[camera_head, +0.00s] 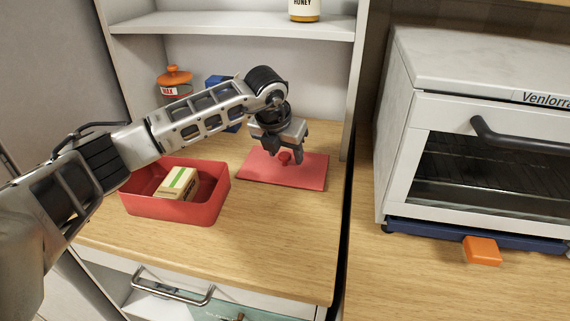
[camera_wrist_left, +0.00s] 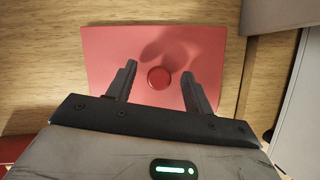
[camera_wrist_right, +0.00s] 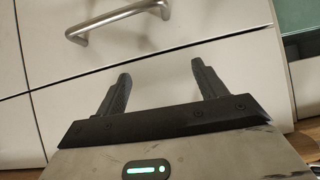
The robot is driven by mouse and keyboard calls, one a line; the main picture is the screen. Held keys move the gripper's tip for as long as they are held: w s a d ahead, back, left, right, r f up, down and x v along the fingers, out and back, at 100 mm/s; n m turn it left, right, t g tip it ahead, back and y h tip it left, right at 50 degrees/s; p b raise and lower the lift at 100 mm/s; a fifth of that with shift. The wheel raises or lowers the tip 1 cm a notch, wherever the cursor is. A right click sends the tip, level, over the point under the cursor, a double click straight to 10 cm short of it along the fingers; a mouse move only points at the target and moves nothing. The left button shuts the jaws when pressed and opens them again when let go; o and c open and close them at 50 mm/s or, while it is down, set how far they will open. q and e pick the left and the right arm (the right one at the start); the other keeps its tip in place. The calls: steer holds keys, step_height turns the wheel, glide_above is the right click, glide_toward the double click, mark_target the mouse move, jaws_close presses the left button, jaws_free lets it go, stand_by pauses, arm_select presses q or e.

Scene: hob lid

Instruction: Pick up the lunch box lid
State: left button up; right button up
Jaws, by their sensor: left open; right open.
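The lunch box lid (camera_head: 307,174) is a flat red rectangle with a round red knob, lying on the wooden counter. In the left wrist view the lid (camera_wrist_left: 105,50) fills the middle, with its knob (camera_wrist_left: 158,78) between the finger tips. My left gripper (camera_head: 284,156) is open, pointing down over the lid, with its fingers on either side of the knob. I cannot tell whether they touch it. The open red lunch box (camera_head: 150,206) stands to the left, with a wrapped block (camera_head: 178,184) inside. My right gripper (camera_wrist_right: 159,82) is open and empty in front of a white cabinet front.
A white toaster oven (camera_head: 400,150) stands to the right, with an orange block (camera_head: 482,251) before it. A jar with an orange lid (camera_head: 174,82) and a blue item (camera_head: 215,84) stand behind my left arm. A drawer handle (camera_wrist_right: 118,22) is near my right gripper.

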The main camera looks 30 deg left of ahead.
arm_select(q)
steer(key=shift+c, duration=0.3)
steer(key=c, duration=1)
steer(key=shift+r, duration=0.1)
